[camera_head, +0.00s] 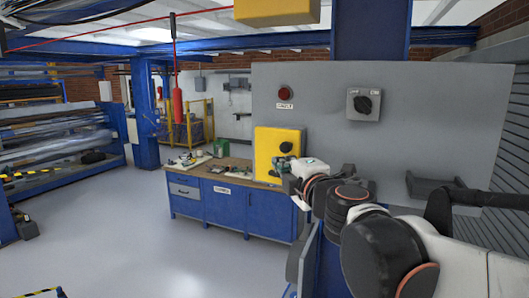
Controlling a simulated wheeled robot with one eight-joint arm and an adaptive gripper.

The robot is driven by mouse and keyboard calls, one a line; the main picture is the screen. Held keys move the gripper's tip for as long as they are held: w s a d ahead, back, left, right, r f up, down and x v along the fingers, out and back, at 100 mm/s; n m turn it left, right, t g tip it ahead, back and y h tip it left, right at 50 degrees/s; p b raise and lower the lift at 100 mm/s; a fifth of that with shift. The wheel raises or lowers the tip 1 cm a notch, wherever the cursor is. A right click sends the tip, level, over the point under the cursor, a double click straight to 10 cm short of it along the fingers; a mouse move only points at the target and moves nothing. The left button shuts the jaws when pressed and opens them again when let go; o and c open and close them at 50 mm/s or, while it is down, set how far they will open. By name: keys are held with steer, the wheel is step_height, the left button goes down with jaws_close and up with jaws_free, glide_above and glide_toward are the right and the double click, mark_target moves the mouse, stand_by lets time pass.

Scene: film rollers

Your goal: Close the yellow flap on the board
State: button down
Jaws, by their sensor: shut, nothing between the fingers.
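The yellow flap (264,150) is at the lower left edge of the large grey board (430,130). A small dark round part shows on its face. I cannot tell from this view how far the flap stands from the board. My gripper (283,163) is small in view at the flap's lower right part and hides some of it. Its fingers are shut with nothing between them. I cannot tell whether they touch the flap. My arm comes in from the lower right and covers the lower part of the board.
The board also carries a red button (285,93) and a grey box with a dark rotary knob (364,104). A blue workbench (225,205) with small items on top stands left of the flap. A yellow block (277,11) hangs overhead.

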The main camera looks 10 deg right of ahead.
mark_target(280, 147)
steer(key=shift+w+d+p, duration=0.3)
steer(key=shift+w+p, duration=0.1)
steer(key=shift+w, duration=1.15)
steer(key=shift+w+d+p, duration=0.35)
steer(key=shift+w, duration=1.25)
steer(key=shift+w+d+p, duration=0.3)
steer(key=shift+w+p, duration=0.1)
steer(key=shift+w, duration=1.15)
steer(key=shift+d, duration=0.1)
steer(key=shift+w+d+b, duration=0.4)
steer(key=shift+d+b, duration=0.15)
steer(key=shift+d, duration=0.1)
steer(key=shift+r, duration=0.1)
steer(key=shift+s+a, duration=0.1)
steer(key=shift+a, duration=0.05)
